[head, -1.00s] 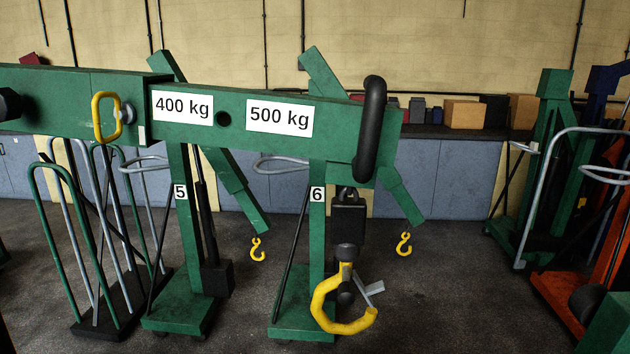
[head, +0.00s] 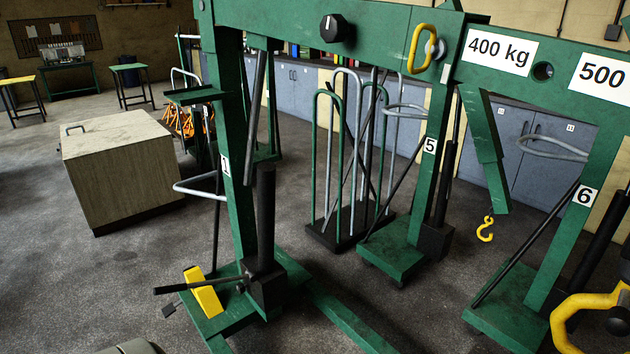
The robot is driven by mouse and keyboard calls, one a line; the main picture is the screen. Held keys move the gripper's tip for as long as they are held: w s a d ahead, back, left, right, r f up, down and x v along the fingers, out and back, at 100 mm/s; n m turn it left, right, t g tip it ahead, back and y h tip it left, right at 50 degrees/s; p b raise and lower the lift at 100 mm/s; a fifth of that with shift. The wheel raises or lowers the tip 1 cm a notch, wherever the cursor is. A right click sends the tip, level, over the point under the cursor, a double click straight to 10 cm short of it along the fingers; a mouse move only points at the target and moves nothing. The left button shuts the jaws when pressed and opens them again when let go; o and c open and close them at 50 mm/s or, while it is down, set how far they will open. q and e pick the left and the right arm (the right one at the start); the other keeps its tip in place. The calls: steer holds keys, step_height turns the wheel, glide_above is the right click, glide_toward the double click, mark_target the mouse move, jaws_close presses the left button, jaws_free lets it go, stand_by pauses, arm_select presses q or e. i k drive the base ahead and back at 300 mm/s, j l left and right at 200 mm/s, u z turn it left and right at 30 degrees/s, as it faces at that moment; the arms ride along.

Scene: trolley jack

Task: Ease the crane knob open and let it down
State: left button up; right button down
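A green crane's boom (head: 385,35) crosses the upper part of the head view, close to me. The crane's mast (head: 237,150), labelled 1, rises from a green base (head: 215,320). A black pump cylinder (head: 266,215) and a black lever (head: 200,284) are at its foot. The crane's big yellow hook (head: 585,310) hangs at the lower right, partly cut off by the frame. Neither of my grippers is in view.
A yellow wedge (head: 203,292) sits on the crane's base. A pale box (head: 120,170) stands at the left. The floor at the left front is clear.

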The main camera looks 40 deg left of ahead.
mark_target(240, 287)
steer(key=u, duration=1.7)
